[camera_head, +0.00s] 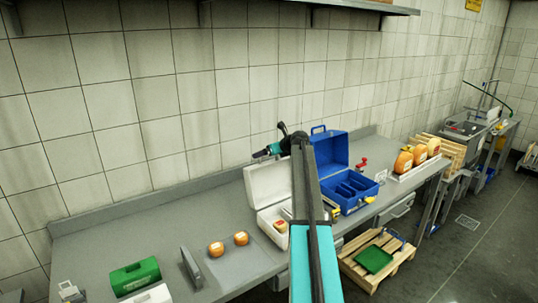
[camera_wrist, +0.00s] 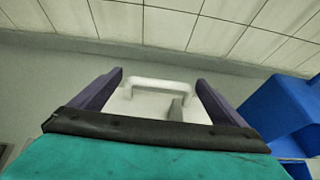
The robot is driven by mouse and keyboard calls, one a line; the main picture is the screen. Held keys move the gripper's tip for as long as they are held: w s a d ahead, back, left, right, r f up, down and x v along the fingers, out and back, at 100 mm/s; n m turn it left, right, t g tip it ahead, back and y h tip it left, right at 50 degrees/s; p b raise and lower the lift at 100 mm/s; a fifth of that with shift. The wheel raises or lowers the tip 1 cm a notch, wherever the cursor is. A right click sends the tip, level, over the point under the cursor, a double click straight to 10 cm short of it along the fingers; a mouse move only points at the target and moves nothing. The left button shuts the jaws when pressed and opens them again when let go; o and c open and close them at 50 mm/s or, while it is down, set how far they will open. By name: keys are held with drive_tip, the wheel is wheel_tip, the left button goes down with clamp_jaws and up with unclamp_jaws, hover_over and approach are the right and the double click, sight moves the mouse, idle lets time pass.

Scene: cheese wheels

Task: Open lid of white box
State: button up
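The white box (camera_head: 274,226) stands on the grey counter, partly hidden behind my arm. Its white lid (camera_head: 266,184) is raised and stands upright at the back of the box, so the inside shows. My gripper (camera_head: 259,154) is just above the lid's top edge in the head view. In the wrist view, my gripper (camera_wrist: 160,88) is open, with its dark fingers spread on either side of the lid's white handle (camera_wrist: 161,85). Neither finger appears to touch the handle. The white lid (camera_wrist: 150,105) also shows below the handle there, partly covered by my gripper.
An open blue box (camera_head: 362,193) stands close to the right, also showing in the wrist view (camera_wrist: 282,112). Orange cheese wheels (camera_head: 216,249) lie on the left part of the counter, near a green box (camera_head: 135,276). The tiled wall (camera_head: 170,110) rises behind.

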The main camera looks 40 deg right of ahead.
drive_tip(key=shift+d+f, duration=0.15)
drive_tip(key=shift+f, duration=0.1)
drive_tip(key=shift+s+r+b, duration=0.25)
drive_tip(key=shift+s+b, duration=0.1)
drive_tip(key=shift+s, duration=0.25)
drive_tip(key=b+v, duration=0.4)
drive_tip(key=v, duration=0.8)
drive_tip(key=shift+s+r+b, duration=0.2)
drive_tip(key=shift+r+b, duration=0.1)
drive_tip(key=shift+r, duration=0.1)
